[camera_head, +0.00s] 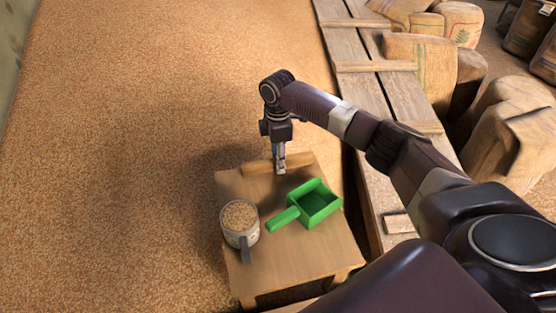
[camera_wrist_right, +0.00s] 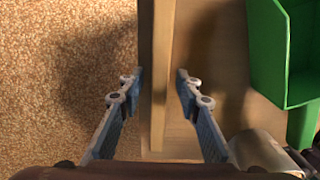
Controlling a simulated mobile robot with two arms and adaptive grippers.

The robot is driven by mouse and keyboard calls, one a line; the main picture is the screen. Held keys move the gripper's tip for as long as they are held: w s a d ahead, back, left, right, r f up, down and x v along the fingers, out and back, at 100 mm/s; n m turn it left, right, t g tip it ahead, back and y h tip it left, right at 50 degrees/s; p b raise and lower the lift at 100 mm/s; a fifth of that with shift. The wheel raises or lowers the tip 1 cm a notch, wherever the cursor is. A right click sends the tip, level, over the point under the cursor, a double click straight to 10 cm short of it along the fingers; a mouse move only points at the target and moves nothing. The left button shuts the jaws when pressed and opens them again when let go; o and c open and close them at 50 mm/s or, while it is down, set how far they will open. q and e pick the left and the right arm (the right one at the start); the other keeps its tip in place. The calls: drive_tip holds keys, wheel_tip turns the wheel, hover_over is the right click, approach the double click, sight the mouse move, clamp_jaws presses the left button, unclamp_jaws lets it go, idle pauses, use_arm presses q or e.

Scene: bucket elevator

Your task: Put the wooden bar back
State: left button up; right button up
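The wooden bar (camera_head: 257,167) lies along the far edge of a small wooden table (camera_head: 308,258). My right gripper (camera_head: 280,166) points down over the middle of the bar and hides part of it. In the right wrist view the bar (camera_wrist_right: 157,110) runs between the two spread fingers of the right gripper (camera_wrist_right: 160,74), with a gap on each side. The fingers look open and empty; their exact height relative to the bar is hard to tell. My left gripper is not in view.
A green scoop (camera_head: 313,203) and a grain-filled mug (camera_head: 240,222) stand on the table, nearer than the bar. Loose grain (camera_head: 130,130) covers the left side. A plank walkway (camera_head: 362,90) runs along the right, with sacks (camera_head: 420,62) beyond.

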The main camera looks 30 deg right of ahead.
wheel_tip(320, 180, up, 12)
drive_tip(key=b, duration=0.1)
idle(0.6)
